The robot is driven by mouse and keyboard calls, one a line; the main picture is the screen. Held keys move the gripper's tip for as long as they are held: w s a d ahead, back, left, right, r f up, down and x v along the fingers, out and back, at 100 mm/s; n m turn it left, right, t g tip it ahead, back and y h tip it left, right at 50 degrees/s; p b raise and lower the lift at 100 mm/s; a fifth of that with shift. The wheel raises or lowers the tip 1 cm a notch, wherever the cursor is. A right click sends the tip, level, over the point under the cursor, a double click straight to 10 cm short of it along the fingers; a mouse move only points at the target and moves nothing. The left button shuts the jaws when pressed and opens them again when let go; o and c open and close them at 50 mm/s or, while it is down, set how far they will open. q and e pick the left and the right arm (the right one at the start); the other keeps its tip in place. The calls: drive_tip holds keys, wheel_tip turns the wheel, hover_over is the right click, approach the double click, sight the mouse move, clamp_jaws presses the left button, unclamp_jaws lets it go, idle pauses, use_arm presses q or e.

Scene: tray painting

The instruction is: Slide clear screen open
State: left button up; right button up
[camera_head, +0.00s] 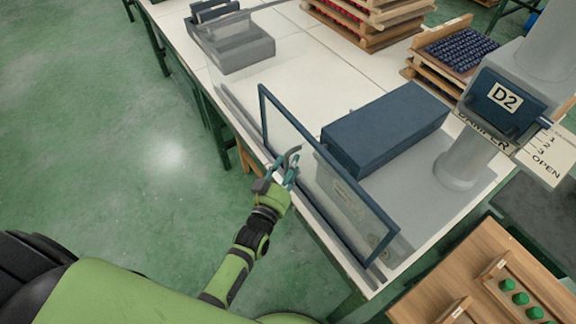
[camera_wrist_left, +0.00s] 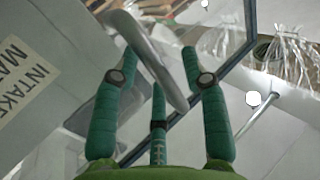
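The clear screen (camera_head: 330,167) is a see-through panel in a dark blue frame, standing upright along the near-left edge of the white table. A curved grey handle (camera_head: 293,152) is at its left part; it also shows large in the left wrist view (camera_wrist_left: 148,58). My left gripper (camera_head: 287,172) is at this handle. In the left wrist view its green fingers (camera_wrist_left: 160,50) are spread apart, with the handle passing between them and a gap beside the right finger. Contact cannot be told. My right gripper is not in view.
A dark blue box (camera_head: 385,127) sits behind the screen. A grey device (camera_head: 240,48) stands at the table's far left, stacked wooden trays (camera_head: 365,22) at the back. A grey column labelled D2 (camera_head: 465,160) stands at right. A wooden rack with green pieces (camera_head: 490,280) is at lower right.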

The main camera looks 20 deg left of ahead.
use_arm(q)
drive_tip(key=s, duration=1.2)
drive_tip(key=shift+a, duration=0.45)
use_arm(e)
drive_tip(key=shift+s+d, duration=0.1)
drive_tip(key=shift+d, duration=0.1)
use_arm(q)
drive_tip(key=shift+f, duration=0.1)
drive_tip(key=s+f+m+g+b, duration=0.1)
drive_tip(key=s+f+g, duration=0.35)
drive_tip(key=f, duration=0.95)
drive_tip(key=s+f+g+b, duration=0.1)
drive_tip(key=s+f+g, duration=0.4)
drive_tip(key=f, duration=0.8)
drive_tip(key=s+a+f+g, duration=0.3)
drive_tip(key=s+f, duration=0.4)
drive_tip(key=s, duration=0.3)
drive_tip(key=s+a+f+g+y+b, duration=0.1)
drive_tip(key=s+a+f+g, duration=0.2)
drive_tip(key=s+f, duration=0.4)
drive_tip(key=s+g, duration=0.1)
drive_tip(key=s, duration=0.3)
drive_tip(key=shift+a+f+m, duration=0.15)
drive_tip(key=shift+a+m, duration=0.15)
drive_tip(key=shift+a, duration=0.05)
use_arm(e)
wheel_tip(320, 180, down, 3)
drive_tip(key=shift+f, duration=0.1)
